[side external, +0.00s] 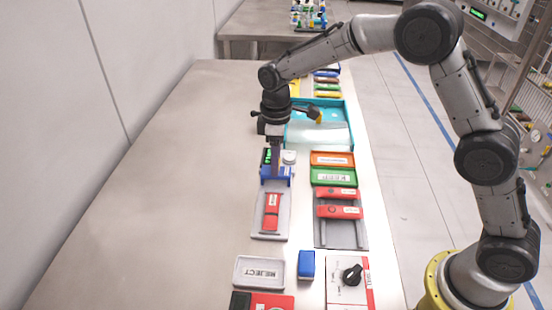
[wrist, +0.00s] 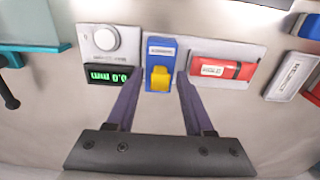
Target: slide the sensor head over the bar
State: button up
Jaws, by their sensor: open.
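The blue sensor head (wrist: 160,55) has a white label and a yellow part (wrist: 160,78) in the wrist view. It sits on a light grey plate (wrist: 258,48), beside the red bar (wrist: 222,69), which bears a white label. In the side view the sensor head (side external: 268,181) is partly hidden by my gripper (side external: 276,174), and the red bar (side external: 271,212) lies nearer the camera on the plate. My gripper (wrist: 159,80) is open, with its two purple-grey fingers on either side of the sensor head. I cannot tell whether they touch it.
A display (wrist: 107,73) reading 0.0 mm and a white knob (wrist: 105,39) adjoin the sensor head. A REJECT tray (side external: 259,272), blue block (side external: 306,264) and black-knobbed box (side external: 349,290) stand nearer the camera. Red, green and orange items line the right; the table's left is clear.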

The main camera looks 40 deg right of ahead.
grip_shut()
jog(key=shift+r, duration=0.1)
dwell(1.2)
